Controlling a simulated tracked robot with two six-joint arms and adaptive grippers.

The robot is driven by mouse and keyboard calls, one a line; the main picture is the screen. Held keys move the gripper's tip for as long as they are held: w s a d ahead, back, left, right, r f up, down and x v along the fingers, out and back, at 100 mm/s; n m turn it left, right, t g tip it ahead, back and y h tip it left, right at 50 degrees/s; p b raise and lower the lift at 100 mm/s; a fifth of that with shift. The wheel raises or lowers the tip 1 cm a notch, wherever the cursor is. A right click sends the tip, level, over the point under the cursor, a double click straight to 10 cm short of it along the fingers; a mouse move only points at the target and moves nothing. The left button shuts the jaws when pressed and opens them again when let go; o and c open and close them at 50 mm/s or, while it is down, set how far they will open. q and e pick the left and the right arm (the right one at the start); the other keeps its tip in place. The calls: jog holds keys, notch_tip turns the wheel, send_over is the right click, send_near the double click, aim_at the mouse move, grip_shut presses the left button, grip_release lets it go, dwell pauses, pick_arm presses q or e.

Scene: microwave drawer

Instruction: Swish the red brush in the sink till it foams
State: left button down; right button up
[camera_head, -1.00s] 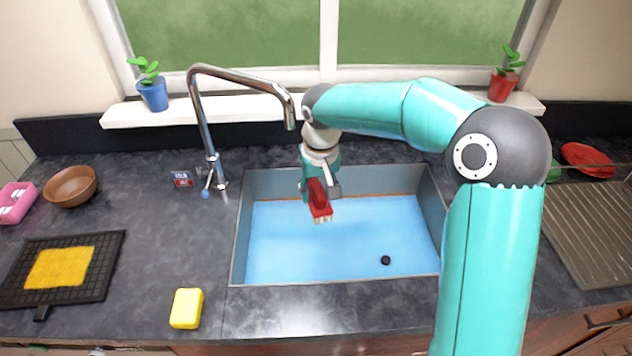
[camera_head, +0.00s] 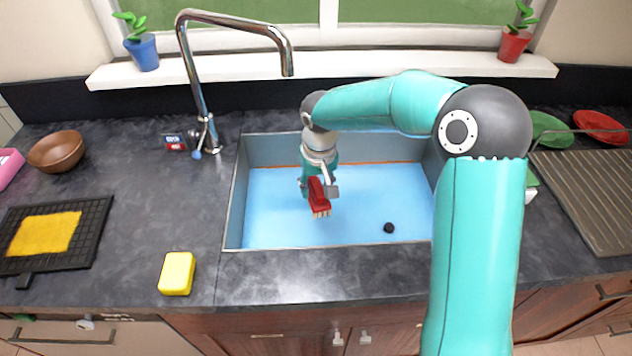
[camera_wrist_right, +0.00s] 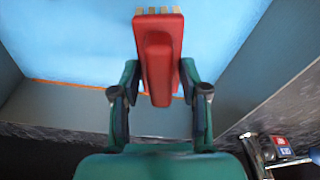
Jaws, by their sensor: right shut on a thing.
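The sink (camera_head: 235,215) is a grey basin filled with blue water, with no foam visible on it. My right gripper (camera_head: 318,184) reaches over the sink from the right and points down. It is shut on the red brush (camera_head: 318,197), whose pale bristles face the front of the sink. The right wrist view shows the brush (camera_wrist_right: 158,65) between both fingers, with the water (camera_wrist_right: 70,40) behind it. I cannot tell whether the bristles touch the water. My left gripper is not in view.
A chrome faucet (camera_head: 195,75) arches over the sink's back left. A yellow sponge (camera_head: 177,273) lies left of the sink, near the front edge. A black rack (camera_head: 90,225) with a yellow cloth and a brown bowl (camera_head: 57,151) are farther left. A draining board (camera_head: 590,195) is at the right.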

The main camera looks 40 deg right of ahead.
notch_tip(320, 180, down, 15)
jog(key=b, duration=1.2)
jog(key=shift+f, duration=0.15)
jog(key=shift+a, duration=0.1)
jog(key=shift+w+a, duration=0.55)
jog(key=shift+a, duration=0.25)
jog(key=shift+w+a, duration=0.5)
jog(key=shift+a, duration=0.3)
jog(key=shift+s+d+b, duration=0.2)
jog(key=shift+s+d, duration=0.35)
jog(key=shift+d, duration=0.3)
jog(key=shift+s+d+b, duration=0.2)
jog(key=shift+s+d, duration=0.3)
jog(key=shift+d, duration=0.3)
jog(key=shift+w+a, duration=0.55)
jog(key=shift+a, duration=0.3)
jog(key=shift+w+a, duration=0.5)
jog(key=shift+a, duration=0.3)
jog(key=shift+s+d+b, duration=0.2)
jog(key=shift+s+d, duration=0.3)
jog(key=shift+d, duration=0.3)
jog(key=shift+s+d+b, duration=0.15)
jog(key=shift+s+d, duration=0.3)
jog(key=shift+d, duration=0.3)
jog(key=shift+s+d+r, duration=0.1)
jog(key=shift+d+r, duration=0.05)
jog(key=shift+r, duration=0.05)
notch_tip(320, 180, up, 26)
jog(key=p, duration=1.9)
jog(key=shift+f, duration=0.15)
